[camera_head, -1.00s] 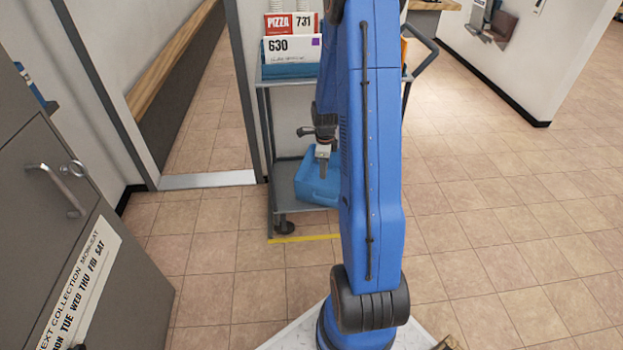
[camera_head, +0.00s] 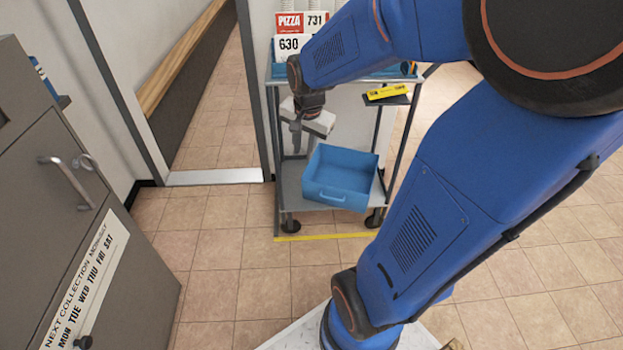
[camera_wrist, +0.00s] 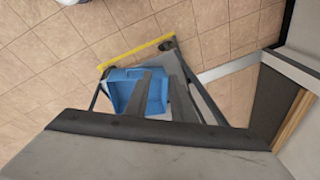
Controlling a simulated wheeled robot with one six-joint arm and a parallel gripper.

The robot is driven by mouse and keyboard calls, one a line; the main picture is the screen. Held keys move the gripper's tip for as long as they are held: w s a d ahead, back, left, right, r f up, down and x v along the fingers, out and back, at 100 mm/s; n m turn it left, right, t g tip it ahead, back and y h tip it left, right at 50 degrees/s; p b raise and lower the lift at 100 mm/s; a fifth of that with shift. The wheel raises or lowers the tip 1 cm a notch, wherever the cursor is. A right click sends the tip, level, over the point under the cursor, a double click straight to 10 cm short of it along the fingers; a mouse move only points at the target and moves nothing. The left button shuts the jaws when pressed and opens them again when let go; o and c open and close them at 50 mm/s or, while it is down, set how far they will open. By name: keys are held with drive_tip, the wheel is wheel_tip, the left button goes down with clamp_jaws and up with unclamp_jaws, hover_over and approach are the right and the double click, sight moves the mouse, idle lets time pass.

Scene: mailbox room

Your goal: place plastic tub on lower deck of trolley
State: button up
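A blue plastic tub (camera_head: 340,172) sits upright on the lower deck (camera_head: 291,190) of the grey trolley (camera_head: 270,125). It looks empty, and its handle side faces me. My gripper (camera_head: 297,148) points down just left of and above the tub, apart from it in the head view. In the wrist view my gripper (camera_wrist: 162,78) shows two dark fingers spread apart with nothing held between them. The tub (camera_wrist: 120,76) lies beneath and partly behind these fingers there.
A grey mailbox cabinet (camera_head: 60,200) stands at left. A yellow line (camera_head: 310,238) marks the floor before the trolley. Tiled floor at right is clear.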

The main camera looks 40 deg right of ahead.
drive_tip(key=s+a+r+n+t, duration=0.1)
drive_tip(key=s+a+r+n, duration=0.2)
drive_tip(key=s+n, duration=0.3)
drive_tip(key=s+a+r+n+t, duration=0.1)
drive_tip(key=s+a+r+n, duration=0.3)
drive_tip(key=s, duration=0.7)
drive_tip(key=a+n, duration=0.2)
drive_tip(key=shift+a+y, duration=0.3)
drive_tip(key=shift+y, duration=0.1)
drive_tip(key=shift+s+r, duration=0.1)
